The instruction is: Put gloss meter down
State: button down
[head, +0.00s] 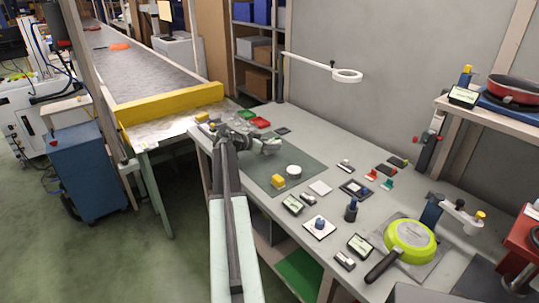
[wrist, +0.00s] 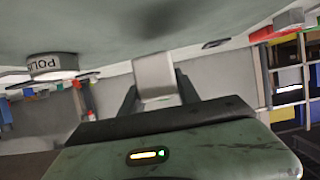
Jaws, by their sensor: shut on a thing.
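My gripper (head: 268,146) is at the end of my arm, low over the far part of the dark green mat (head: 298,158) on the workbench. In the wrist view, my gripper (wrist: 155,88) is shut on a light grey block, which I take to be the gloss meter (wrist: 154,70). The block also shows as a small pale shape in the head view (head: 272,142). Its upper end in the upside-down wrist view is at or close to the surface; I cannot tell if it touches.
Red and green trays (head: 260,122) lie beyond. A green pan (head: 410,240) and several small items crowd the right.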

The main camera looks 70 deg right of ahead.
aim_at(271, 152)
notch_tip(271, 152, down, 4)
jog(key=b, duration=0.3)
jog(key=shift+b, duration=0.35)
jog(key=shift+r, duration=0.25)
jog(key=shift+f, duration=0.15)
jog(key=c, duration=0.9)
grip_release()
